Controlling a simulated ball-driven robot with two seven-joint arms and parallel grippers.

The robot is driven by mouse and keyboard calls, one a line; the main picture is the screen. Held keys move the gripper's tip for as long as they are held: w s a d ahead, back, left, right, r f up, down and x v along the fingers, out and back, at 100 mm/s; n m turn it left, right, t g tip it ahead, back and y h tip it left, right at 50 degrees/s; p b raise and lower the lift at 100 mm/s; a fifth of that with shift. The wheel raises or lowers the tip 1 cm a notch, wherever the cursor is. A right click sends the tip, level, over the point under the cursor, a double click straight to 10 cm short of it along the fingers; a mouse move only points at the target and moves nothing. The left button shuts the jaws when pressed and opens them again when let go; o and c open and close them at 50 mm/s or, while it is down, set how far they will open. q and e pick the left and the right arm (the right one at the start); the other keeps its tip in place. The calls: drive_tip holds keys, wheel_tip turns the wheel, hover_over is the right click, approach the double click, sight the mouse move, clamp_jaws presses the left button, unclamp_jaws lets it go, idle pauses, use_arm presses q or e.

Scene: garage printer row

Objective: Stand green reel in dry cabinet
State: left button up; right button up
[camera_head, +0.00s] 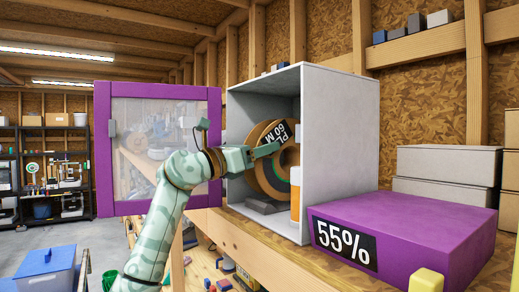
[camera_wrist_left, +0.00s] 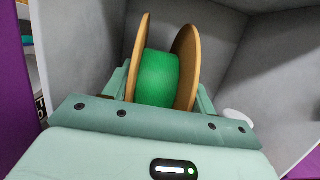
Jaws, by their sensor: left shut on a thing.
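The dry cabinet (camera_head: 345,130) is a grey box on the bench, with its purple-framed clear door (camera_head: 102,150) swung open to the left. The green reel (camera_head: 262,183) stands upright inside the cabinet; its tan flanges and a black label show. In the left wrist view the reel (camera_wrist_left: 158,78) shows a green winding between two tan flanges. My left gripper (camera_head: 266,151) reaches through the opening and is shut on the reel, its fingers on both sides. A dark grey rest (camera_head: 262,206) lies below the reel; whether they touch I cannot tell. My right gripper is not in view.
A white and orange cylinder (camera_head: 295,193) stands at the cabinet's front right. A purple box reading 55% (camera_head: 420,222) is to the right of the cabinet. Grey boxes (camera_head: 447,163) are stacked behind it. A blue bin (camera_head: 45,270) is at lower left.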

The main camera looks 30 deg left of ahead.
use_arm(q)
drive_tip(key=shift+f, duration=0.25)
idle(0.6)
drive_tip(key=shift+f+b, duration=0.4)
drive_tip(key=shift+f, duration=0.15)
drive_tip(key=shift+f, duration=0.1)
drive_tip(key=o, duration=2.1)
drive_tip(key=shift+c, duration=0.2)
drive_tip(key=b+v, duration=0.6)
drive_tip(key=v, duration=1)
drive_tip(key=shift+s+a, duration=0.15)
drive_tip(key=shift+s, duration=0.05)
